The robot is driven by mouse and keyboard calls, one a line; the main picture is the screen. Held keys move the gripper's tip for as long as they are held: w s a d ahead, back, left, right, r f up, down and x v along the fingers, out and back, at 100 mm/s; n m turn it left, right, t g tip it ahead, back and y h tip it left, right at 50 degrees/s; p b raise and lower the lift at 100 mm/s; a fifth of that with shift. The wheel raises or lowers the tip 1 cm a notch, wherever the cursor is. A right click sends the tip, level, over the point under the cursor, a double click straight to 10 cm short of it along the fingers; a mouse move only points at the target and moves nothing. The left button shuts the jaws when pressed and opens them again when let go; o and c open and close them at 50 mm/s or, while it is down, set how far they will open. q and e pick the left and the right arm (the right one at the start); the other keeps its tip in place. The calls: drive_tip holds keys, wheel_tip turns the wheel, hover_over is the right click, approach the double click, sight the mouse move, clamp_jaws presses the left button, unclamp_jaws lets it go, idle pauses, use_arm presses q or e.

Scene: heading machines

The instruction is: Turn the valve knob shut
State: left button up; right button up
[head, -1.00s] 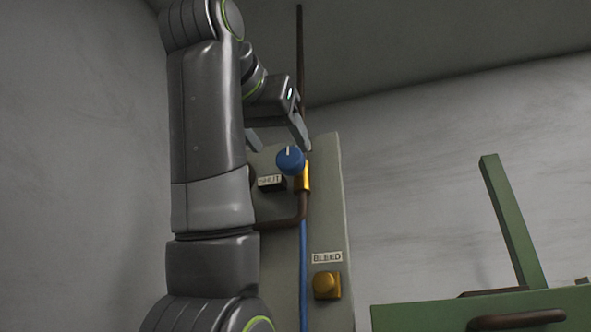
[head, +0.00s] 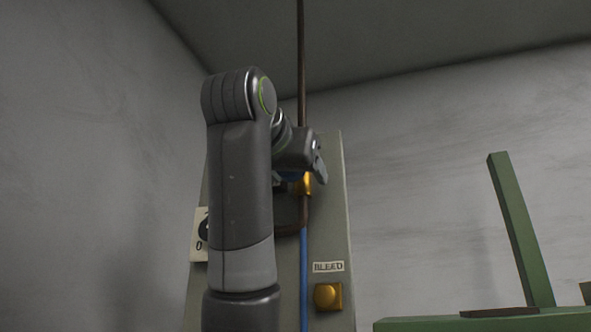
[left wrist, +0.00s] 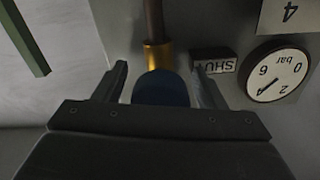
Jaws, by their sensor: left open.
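The blue valve knob (left wrist: 160,89) shows in the left wrist view between the two fingers of my left gripper (left wrist: 161,78). The fingers are open, one on each side of the knob, and I see no clear contact. The knob's pointer mark is not visible. The brass valve body (left wrist: 157,56) sits beyond the knob on a dark pipe. The SHUT label (left wrist: 213,62) is close by one finger. In the head view, my left gripper (head: 312,172) is in front of the brass valve (head: 303,185) and hides most of the knob.
A round gauge (left wrist: 277,74) marked in bar is on the panel beside the SHUT label. A green frame (head: 520,230) stands at the right.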

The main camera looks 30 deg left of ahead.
use_arm(q)
drive_tip(key=c, duration=1)
drive_tip(key=shift+f+n+b, duration=0.1)
drive_tip(key=shift+n+b, duration=0.35)
drive_tip(key=shift+n, duration=0.05)
drive_tip(key=shift+n+b, duration=0.6)
drive_tip(key=shift+n, duration=0.4)
drive_tip(key=shift+n+b, duration=0.45)
drive_tip(key=shift+n, duration=0.95)
drive_tip(key=o, duration=1)
drive_tip(key=shift+s, duration=0.1)
